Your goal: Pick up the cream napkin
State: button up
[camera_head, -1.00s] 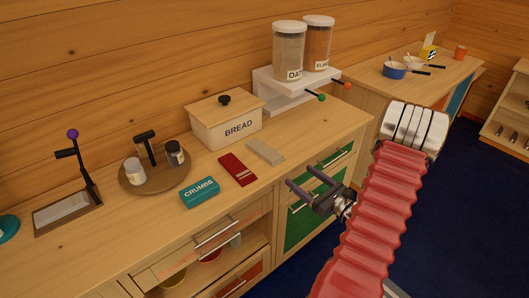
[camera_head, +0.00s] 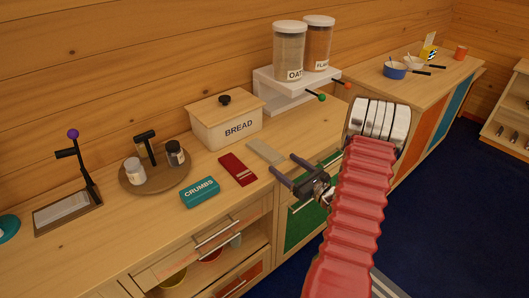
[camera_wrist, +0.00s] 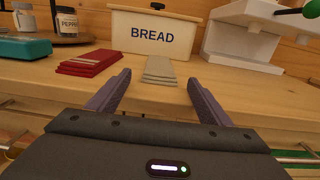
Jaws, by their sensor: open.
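The cream napkin (camera_head: 265,151) lies folded flat on the wooden counter, in front of the bread bin and to the right of a red napkin. In the wrist view the cream napkin (camera_wrist: 159,70) lies ahead, beyond and between my fingertips. My gripper (camera_head: 283,168) is open and empty. It is just short of the napkin, near the counter's front edge, and does not touch it. In the wrist view my gripper (camera_wrist: 159,78) shows both fingers spread apart, pointing toward the napkin. The napkin is fully visible there.
The bread bin (camera_head: 227,122) stands behind, and a white dispenser stand (camera_head: 284,92) with two jars is behind right. A round tray (camera_head: 135,182) holds shakers. Counter right of the napkin is clear.

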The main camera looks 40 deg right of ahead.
aim_at(280, 160)
jog(key=shift+w, duration=0.1)
jog(key=shift+w+a, duration=0.1)
jog(key=shift+w, duration=2.5)
jog(key=c, duration=1.1)
jog(key=shift+r, duration=5)
